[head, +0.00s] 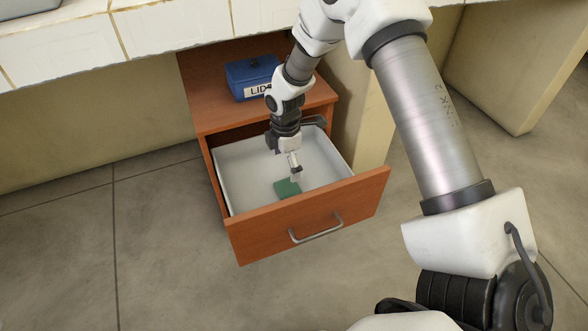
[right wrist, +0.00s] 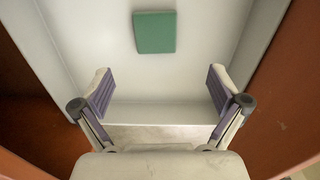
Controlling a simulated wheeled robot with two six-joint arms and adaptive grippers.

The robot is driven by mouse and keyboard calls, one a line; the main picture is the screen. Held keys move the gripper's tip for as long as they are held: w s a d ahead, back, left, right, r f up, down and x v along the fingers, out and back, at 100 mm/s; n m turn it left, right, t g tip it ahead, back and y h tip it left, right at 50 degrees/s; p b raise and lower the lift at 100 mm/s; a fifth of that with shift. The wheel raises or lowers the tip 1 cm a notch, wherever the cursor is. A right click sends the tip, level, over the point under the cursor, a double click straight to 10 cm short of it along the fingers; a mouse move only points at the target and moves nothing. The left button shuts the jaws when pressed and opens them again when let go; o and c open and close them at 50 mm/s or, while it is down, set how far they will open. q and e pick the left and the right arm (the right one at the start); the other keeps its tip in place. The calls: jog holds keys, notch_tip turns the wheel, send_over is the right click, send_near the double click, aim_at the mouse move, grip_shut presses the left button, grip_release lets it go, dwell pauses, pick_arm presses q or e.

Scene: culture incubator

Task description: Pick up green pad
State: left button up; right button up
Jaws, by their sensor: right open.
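The green pad (head: 287,188) is a small flat square lying on the floor of the open drawer's white tray (head: 238,165). In the right wrist view the pad (right wrist: 154,32) lies at the top middle, beyond the fingertips and apart from them. My right gripper (head: 295,176) reaches down into the drawer, over the pad in the head view. In the right wrist view my right gripper (right wrist: 160,88) is open, with nothing between its two fingers. My left gripper is not in view.
The drawer's wooden front (head: 310,215) with its metal handle (head: 316,230) is pulled out from the cabinet. A blue box (head: 250,73) labelled LIDS stands on the cabinet top. Tray walls surround the right gripper. A pale bench (head: 160,30) is at the back.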

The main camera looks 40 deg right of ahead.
aim_at(287, 186)
jog(key=f+b, duration=0.2)
jog(key=f, duration=0.1)
jog(key=f+b, duration=0.2)
jog(key=f, duration=0.1)
jog(key=f+b, duration=0.2)
jog(key=f, duration=0.2)
jog(key=shift+w+d, duration=0.25)
jog(key=shift+w, duration=0.05)
jog(key=shift+r, duration=0.2)
jog(key=c, duration=0.9)
jog(key=shift+c, duration=0.2)
